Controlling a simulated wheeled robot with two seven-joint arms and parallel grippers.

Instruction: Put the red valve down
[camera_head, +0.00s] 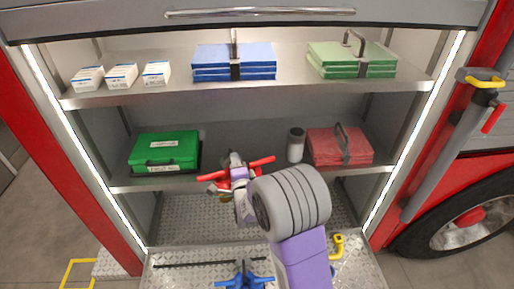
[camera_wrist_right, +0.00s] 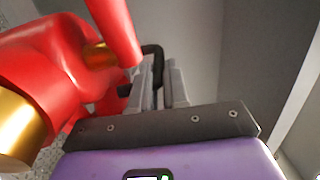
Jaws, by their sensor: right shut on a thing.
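The red valve (camera_head: 221,186) has red arms spreading to both sides and is in front of the middle shelf in the head view. In the right wrist view the red valve (camera_wrist_right: 50,60) fills the left side, with gold-coloured fittings. My right gripper (camera_head: 236,163) is shut on the red valve; its fingers also show in the wrist view (camera_wrist_right: 155,85). My wrist and forearm hide part of the area below. Whether the valve touches the shelf cannot be told. My left gripper is not in view.
The middle shelf (camera_head: 140,184) holds a green case (camera_head: 165,150), a grey cylinder (camera_head: 296,145) and a red stack (camera_head: 340,147). White boxes, blue and green stacks stand on the upper shelf (camera_head: 290,88). A blue valve-like part (camera_head: 243,281) and a yellow fitting (camera_head: 338,243) are below.

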